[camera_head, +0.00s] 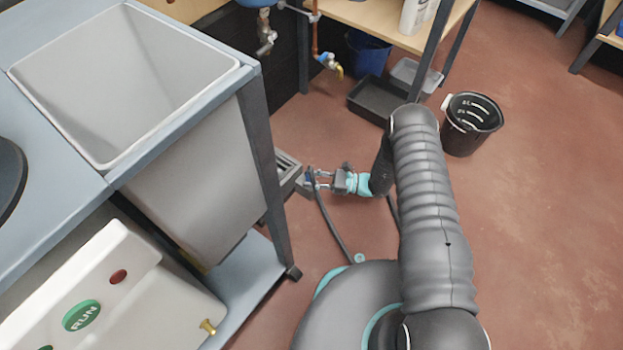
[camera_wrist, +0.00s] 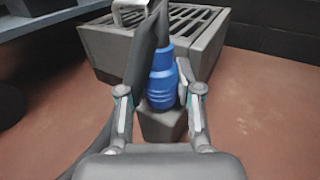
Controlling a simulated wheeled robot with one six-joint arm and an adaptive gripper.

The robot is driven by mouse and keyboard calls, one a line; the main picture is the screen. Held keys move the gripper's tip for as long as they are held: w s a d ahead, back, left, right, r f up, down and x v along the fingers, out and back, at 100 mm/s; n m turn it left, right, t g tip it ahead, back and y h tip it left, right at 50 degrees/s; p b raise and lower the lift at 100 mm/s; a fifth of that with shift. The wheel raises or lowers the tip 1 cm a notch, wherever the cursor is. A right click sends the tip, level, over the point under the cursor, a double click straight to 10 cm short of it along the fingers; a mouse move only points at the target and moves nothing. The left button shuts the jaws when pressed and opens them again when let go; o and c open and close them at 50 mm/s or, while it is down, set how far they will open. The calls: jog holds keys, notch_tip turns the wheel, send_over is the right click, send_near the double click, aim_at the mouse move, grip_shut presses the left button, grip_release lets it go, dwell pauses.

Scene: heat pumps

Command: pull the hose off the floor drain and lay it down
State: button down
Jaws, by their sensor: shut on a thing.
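The floor drain (camera_wrist: 100,42) is a grey box with a slotted grate, at the top of the wrist view. It also shows beside the sink's leg in the head view (camera_head: 288,168). The hose is dark with a blue end fitting (camera_wrist: 162,75). My gripper (camera_wrist: 160,92) is shut on the hose at this fitting, one finger on each side, in front of the drain. The hose runs down to the floor in the head view (camera_head: 330,222). Whether the hose end still touches the drain is hidden behind the fitting. My gripper (camera_head: 318,181) is small in the head view.
A sink (camera_head: 190,85) on a bench stands left, its leg (camera_head: 262,165) close to my gripper. A black bucket (camera_head: 470,125) and a dark tray (camera_head: 372,102) stand beyond my arm. A white unit with a RUN button (camera_head: 115,290) is front left. Floor at right is clear.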

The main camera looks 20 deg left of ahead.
aim_at(311, 174)
jog(key=shift+r+p, duration=1.4)
jog(key=shift+r, duration=1.3)
jog(key=shift+s, duration=0.15)
jog(key=w+d+r+m+t+h, duration=0.2)
jog(key=d+r+t, duration=0.4)
jog(key=d, duration=0.4)
jog(key=w+d+r+m+t+h+p, duration=0.1)
jog(key=w+d+r+m+t+h, duration=0.2)
jog(key=d+r+m+t, duration=0.3)
jog(key=w+d+r+m+t+h+p, duration=0.1)
jog(key=d+r+m+t+h, duration=0.3)
jog(key=d+r, duration=0.7)
jog(key=shift+w+d+m+t, duration=0.8)
jog(key=shift+d+t, duration=0.2)
jog(key=shift+d, duration=1)
